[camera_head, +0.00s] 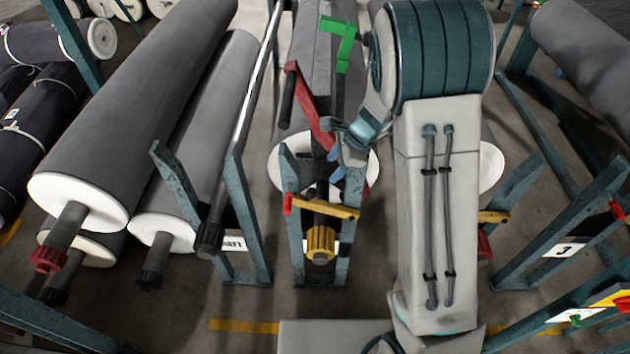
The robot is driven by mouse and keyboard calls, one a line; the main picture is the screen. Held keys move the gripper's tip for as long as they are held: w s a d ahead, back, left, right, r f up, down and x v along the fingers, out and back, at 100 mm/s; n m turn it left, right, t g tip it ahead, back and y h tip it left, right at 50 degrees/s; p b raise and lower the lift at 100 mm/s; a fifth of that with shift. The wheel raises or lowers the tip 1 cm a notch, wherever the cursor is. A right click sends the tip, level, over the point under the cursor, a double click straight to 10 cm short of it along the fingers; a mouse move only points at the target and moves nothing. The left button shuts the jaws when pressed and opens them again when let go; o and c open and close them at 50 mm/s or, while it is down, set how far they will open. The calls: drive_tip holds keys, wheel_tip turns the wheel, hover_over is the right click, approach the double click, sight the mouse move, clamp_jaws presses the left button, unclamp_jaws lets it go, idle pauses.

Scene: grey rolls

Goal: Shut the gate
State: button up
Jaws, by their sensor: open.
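A red bar with a dark handle (308,108) slants up from the middle blue-grey stand (291,225), in front of a grey roll (310,50). It looks like the gate, tilted up and standing open, though I cannot be sure. A yellow bar (325,207) crosses the stand lower down, above a yellow gear-like end (320,243). My gripper (336,164) is just right of the red bar's lower end, with its small blue fingers open and nothing seen between them. I cannot tell whether it touches the bar.
A green bracket (342,45) rises behind my gripper. Large grey rolls (140,110) lie on racks at the left, and another roll (590,60) is at the upper right. Blue-grey rack posts (180,185) stand close on both sides. Some floor is bare in front.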

sight(313, 192)
drive_tip(key=x, duration=1.3)
drive_tip(key=shift+w+a+f, duration=0.1)
drive_tip(key=shift+f, duration=0.15)
clamp_jaws()
